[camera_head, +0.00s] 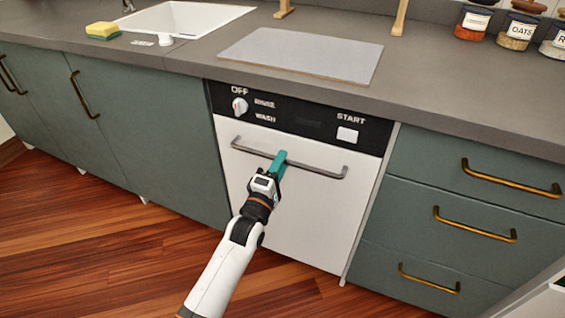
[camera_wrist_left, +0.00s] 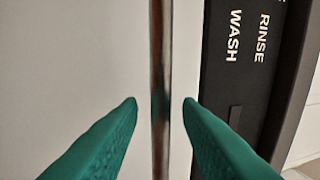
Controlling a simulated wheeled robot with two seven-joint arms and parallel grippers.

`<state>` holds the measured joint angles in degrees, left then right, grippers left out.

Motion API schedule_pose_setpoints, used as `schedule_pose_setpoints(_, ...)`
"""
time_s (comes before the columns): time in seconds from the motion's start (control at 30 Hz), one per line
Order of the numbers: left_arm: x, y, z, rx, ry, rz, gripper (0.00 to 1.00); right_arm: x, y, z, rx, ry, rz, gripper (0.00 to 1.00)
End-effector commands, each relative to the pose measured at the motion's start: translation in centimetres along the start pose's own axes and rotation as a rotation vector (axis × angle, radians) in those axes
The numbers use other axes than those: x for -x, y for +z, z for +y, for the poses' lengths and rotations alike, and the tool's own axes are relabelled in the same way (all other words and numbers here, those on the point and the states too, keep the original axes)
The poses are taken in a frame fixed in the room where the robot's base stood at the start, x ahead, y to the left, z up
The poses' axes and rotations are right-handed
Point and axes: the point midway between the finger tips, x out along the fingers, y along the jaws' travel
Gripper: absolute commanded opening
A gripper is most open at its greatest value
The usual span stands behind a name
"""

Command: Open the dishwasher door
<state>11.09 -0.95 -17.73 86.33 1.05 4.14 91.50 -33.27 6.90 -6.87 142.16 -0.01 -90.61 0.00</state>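The dishwasher door (camera_head: 300,215) is a white panel under a black control strip (camera_head: 300,118), and it looks closed. A grey bar handle (camera_head: 322,172) runs across its top. My left gripper (camera_head: 279,160), with green fingers, is at the left-middle part of the handle. In the left wrist view the handle (camera_wrist_left: 160,50) passes between the two fingertips (camera_wrist_left: 160,102), with a gap on each side, so the gripper is open around the bar and apart from it. My right gripper is in neither view.
Green drawers (camera_head: 455,210) with brass handles stand to the right, and green cabinets (camera_head: 150,130) to the left. The grey counter (camera_head: 430,100) above holds a board (camera_head: 305,55), a sponge (camera_head: 103,31) and jars (camera_head: 517,30). The wooden floor (camera_head: 90,245) before the door is clear apart from my arm.

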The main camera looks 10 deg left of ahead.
Motion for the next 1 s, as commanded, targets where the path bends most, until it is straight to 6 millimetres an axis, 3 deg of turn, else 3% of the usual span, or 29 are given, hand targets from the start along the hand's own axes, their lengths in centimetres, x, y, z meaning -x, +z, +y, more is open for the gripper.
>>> schedule_pose_setpoints(0.17, -1.35, 0.02, 0.01, -0.001, 0.000, 0.000, 0.32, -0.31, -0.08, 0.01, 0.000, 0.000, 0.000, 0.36)
schedule_pose_setpoints(0.47, -1.50, 0.01, 0.00, 0.000, 0.001, 0.000, 0.32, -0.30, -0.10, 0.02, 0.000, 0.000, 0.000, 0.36)
schedule_pose_setpoints(0.67, -1.48, 0.01, 0.00, -0.001, 0.001, 0.000, 0.00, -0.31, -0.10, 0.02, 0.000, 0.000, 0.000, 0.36)
schedule_pose_setpoints(1.0, -1.01, 0.03, 0.09, -0.001, -0.005, 0.000, 0.00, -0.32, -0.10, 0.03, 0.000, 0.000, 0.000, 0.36)
